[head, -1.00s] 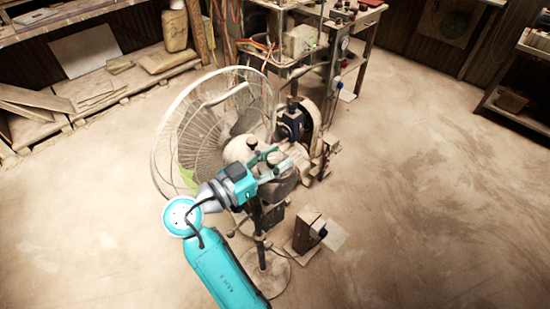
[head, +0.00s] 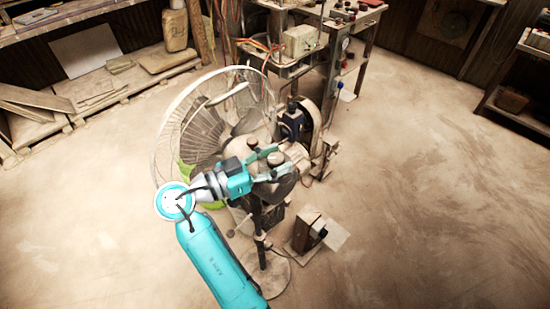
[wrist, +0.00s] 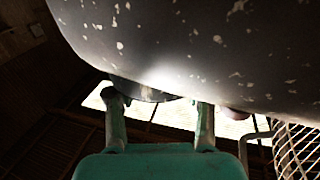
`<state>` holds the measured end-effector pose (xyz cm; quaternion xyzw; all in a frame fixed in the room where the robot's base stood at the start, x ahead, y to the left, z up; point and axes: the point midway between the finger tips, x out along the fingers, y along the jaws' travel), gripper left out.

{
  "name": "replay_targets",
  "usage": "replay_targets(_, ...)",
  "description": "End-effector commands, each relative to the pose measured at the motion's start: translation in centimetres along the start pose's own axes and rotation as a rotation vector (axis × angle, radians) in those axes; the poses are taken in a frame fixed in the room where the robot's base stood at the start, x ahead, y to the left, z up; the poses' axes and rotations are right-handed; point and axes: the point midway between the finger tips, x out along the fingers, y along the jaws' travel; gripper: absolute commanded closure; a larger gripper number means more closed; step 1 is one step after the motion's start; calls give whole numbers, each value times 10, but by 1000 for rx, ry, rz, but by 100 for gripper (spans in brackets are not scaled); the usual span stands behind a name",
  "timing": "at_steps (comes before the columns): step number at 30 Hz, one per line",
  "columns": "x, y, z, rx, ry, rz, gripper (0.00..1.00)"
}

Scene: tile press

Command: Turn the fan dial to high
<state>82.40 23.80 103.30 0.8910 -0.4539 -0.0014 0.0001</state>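The pedestal fan stands in the middle of the head view, with a round wire cage (head: 160,135) and a dusty motor housing (head: 228,150) behind it. In the wrist view the speckled housing (wrist: 190,50) fills the top. My gripper's two fingers (wrist: 160,110) stand apart there, and a dark rounded part (wrist: 145,93) shows beyond them. Contact is unclear.
A cluttered machine bench (head: 300,42) stands close behind the fan. A small block-like stand (head: 308,232) is on the floor beside the fan's round base (head: 280,275). Shelving with boards (head: 95,90) is at the left. The floor at right is clear.

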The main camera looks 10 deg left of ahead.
Motion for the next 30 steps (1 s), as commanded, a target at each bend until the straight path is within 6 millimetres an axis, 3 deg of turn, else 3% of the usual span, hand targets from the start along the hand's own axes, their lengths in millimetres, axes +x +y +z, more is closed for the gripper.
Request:
replay_targets(10,-1,0,-1,3,1,0,34)
replay_targets(14,-10,0,-2,3,1,-3,34)
replay_targets(30,-105,-1,-1,2,1,-3,34)
